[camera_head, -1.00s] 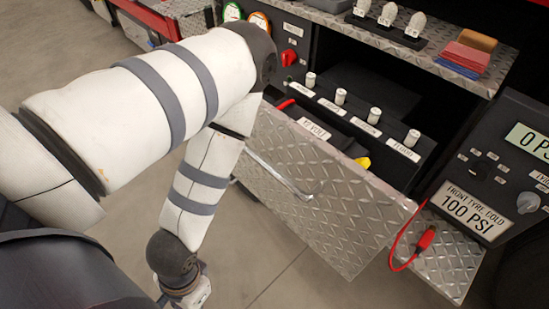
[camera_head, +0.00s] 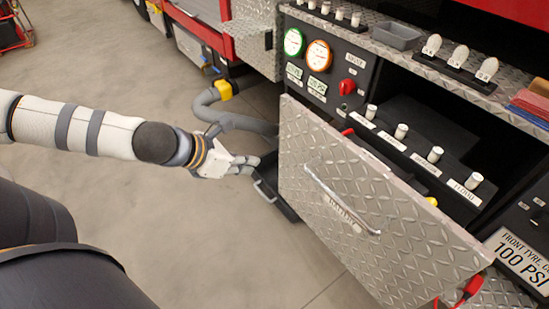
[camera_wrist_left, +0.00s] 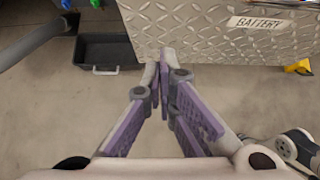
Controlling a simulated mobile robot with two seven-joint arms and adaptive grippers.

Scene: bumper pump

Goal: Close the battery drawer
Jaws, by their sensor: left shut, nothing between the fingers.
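The battery drawer (camera_head: 410,245) is pulled out from the black panel. Its front is silver diamond plate with a bar handle (camera_head: 340,203) and a label below the handle. In the left wrist view the drawer front (camera_wrist_left: 205,40) fills the top, with its BATTERY label (camera_wrist_left: 268,23) at upper right. My left gripper (camera_head: 254,162) is shut and empty, left of the drawer front and apparently apart from it.
A black open bin (camera_wrist_left: 108,55) lies low beside the drawer's left side. A grey hose (camera_head: 215,108) with a yellow fitting (camera_head: 223,90) runs behind my gripper. Knobs, gauges and a red switch (camera_head: 347,87) sit on the panel. Floor in front is clear.

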